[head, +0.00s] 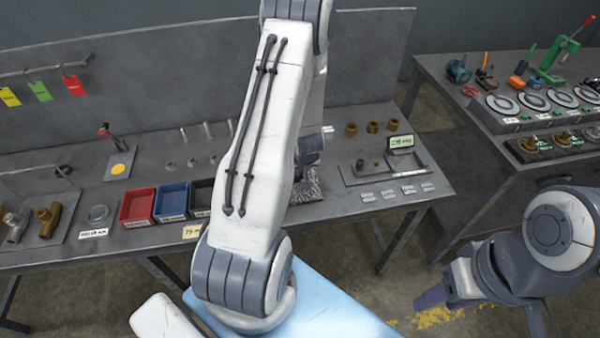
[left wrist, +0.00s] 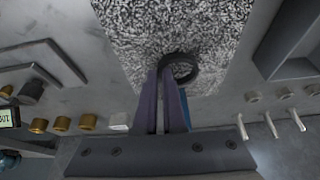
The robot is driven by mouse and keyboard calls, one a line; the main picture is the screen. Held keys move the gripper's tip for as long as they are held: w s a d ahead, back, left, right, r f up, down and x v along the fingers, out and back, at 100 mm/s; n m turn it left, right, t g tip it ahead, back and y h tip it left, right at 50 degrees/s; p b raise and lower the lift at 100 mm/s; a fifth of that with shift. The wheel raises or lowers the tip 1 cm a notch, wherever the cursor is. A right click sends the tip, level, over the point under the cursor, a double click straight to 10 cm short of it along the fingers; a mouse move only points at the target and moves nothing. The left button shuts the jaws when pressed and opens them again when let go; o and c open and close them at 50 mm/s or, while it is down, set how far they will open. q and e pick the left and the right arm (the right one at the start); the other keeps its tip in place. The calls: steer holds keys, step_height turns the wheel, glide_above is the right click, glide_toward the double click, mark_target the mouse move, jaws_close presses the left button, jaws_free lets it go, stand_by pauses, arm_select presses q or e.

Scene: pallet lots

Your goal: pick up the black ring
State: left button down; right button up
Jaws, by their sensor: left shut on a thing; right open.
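The black ring (left wrist: 181,67) shows in the left wrist view at the fingertips of my left gripper (left wrist: 164,75). The fingers are shut on the ring's left side, and the ring appears tilted over the speckled grey mat (left wrist: 170,30). I cannot tell whether the ring touches the mat. In the head view my left arm hides the ring and most of the left gripper, with a strip of the mat (head: 306,186) showing beside the arm. My right gripper (head: 437,296) is open and empty at the lower right, away from the bench.
Red (head: 137,206), blue (head: 171,201) and black bins stand left of my arm. A grey tray (head: 375,175) and brass nuts (head: 372,127) lie to the right of the mat. A second bench (head: 480,125) with dials stands at the far right.

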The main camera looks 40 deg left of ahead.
arm_select(q)
steer(key=s+d+b, duration=0.1)
steer(key=s+d, duration=0.2)
steer(key=s+d+b, duration=0.2)
steer(key=s+d, duration=0.1)
steer(key=shift+s+d+f, duration=0.1)
steer(key=shift+s+d, duration=0.05)
steer(key=shift+d, duration=0.25)
steer(key=s+d+p, duration=0.1)
steer(key=p, duration=0.2)
steer(key=s+d+r+p, duration=0.1)
steer(key=p, duration=0.3)
steer(key=shift+p, duration=0.3)
steer(key=s+d+p, duration=0.3)
steer(key=d+p, duration=0.1)
steer(key=s+a+r+p, duration=0.2)
steer(key=s+a+p, duration=0.3)
steer(key=a+p, duration=0.1)
steer(key=s+a+r+p, duration=0.1)
steer(key=s+a+p, duration=0.2)
steer(key=s+a, duration=0.4)
steer(key=s+a+r+p, duration=0.1)
steer(key=s+a+p, duration=0.2)
steer(key=s+a, duration=0.4)
steer(key=s+a+r+p, duration=0.2)
steer(key=s+a, duration=0.5)
steer(key=a, duration=1.3)
steer(key=shift+s+a+p, duration=0.25)
steer(key=shift+p, duration=0.2)
steer(key=shift+w, duration=0.1)
